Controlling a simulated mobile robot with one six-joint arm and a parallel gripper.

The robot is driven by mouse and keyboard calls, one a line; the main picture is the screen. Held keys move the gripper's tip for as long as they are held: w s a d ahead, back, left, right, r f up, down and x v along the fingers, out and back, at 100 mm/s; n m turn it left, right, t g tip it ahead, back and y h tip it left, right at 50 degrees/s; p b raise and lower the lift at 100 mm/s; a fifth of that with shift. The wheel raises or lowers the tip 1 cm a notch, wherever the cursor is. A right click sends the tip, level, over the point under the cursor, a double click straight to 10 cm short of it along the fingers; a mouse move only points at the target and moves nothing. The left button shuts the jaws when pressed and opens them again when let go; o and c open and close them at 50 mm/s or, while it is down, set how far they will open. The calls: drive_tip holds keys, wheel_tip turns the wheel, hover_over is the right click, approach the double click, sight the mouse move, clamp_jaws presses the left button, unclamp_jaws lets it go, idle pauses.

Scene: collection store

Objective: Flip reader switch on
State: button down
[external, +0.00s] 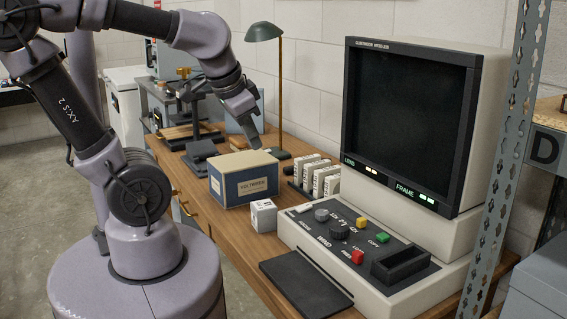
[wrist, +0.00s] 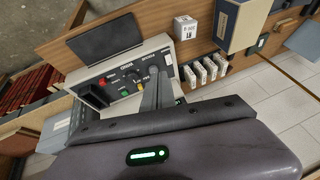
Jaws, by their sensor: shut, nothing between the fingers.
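The reader (external: 440,235) is a cream desktop unit with a large dark screen (external: 408,123) and a sloping black control panel (external: 330,243). Small lit yellow and green marks show under the screen. The panel carries grey and black knobs, yellow, green and red buttons, and a small white piece (external: 304,209) at its left end, possibly a switch. Which control is the reader switch, and its position, I cannot tell. My gripper (external: 251,140) is shut and empty, pointing down above the boxes, left of the reader. In the wrist view its fingers (wrist: 155,80) cover part of the panel (wrist: 118,82).
A blue and cream carton (external: 244,181), a small white box (external: 264,216) and several upright white boxes (external: 316,178) stand beside the reader. A green lamp (external: 264,32) stands behind. A dark flat pad (external: 305,282) lies in front. A metal rack post (external: 510,150) is at right.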

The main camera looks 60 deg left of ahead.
drive_tip(key=w+a+n+g+p, duration=0.2)
drive_tip(key=w+n+p, duration=0.1)
drive_tip(key=w+n, duration=0.55)
drive_tip(key=n+g+y+p, duration=0.1)
drive_tip(key=n+g+p, duration=0.15)
drive_tip(key=n, duration=0.75)
hover_over(307, 205)
drive_tip(key=s+d, duration=0.1)
drive_tip(key=d, duration=0.3)
wheel_tip(307, 205, down, 8)
drive_tip(key=shift+a, duration=0.15)
drive_tip(key=shift+f, duration=0.15)
drive_tip(key=b+x, duration=0.2)
drive_tip(key=x, duration=0.2)
drive_tip(key=b+x, duration=0.1)
drive_tip(key=x, duration=0.3)
drive_tip(key=b+x, duration=0.2)
drive_tip(key=x, duration=0.2)
drive_tip(key=shift+d+f+b, duration=0.2)
drive_tip(key=shift+f+b, duration=0.1)
drive_tip(key=shift+w+f, duration=0.15)
drive_tip(key=shift+f, duration=0.5)
